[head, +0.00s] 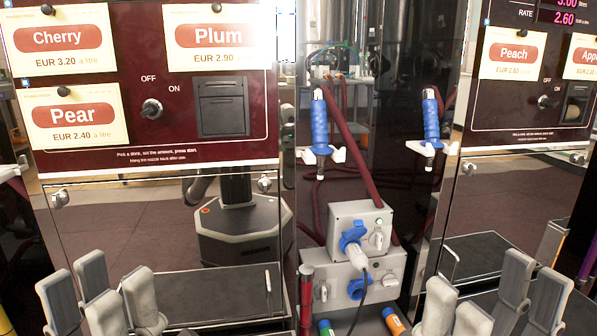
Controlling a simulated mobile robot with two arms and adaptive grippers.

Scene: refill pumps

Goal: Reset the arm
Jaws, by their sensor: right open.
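My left gripper (98,285) is at the lower left of the head view, fingers pointing up, open with nothing between them. My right gripper (494,288) is at the lower right, also fingers up, open and empty. Both are in front of the dark red pump panels and touch nothing that I can see. The arms behind the fingers are mostly cut off by the bottom edge.
Two blue nozzles (320,122) (431,117) hang in white holders between the pumps. Grey socket boxes (360,230) with a blue plug are below. A metal tray (215,295) juts out at left. Green (326,327) and orange (394,321) capped items are at bottom centre.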

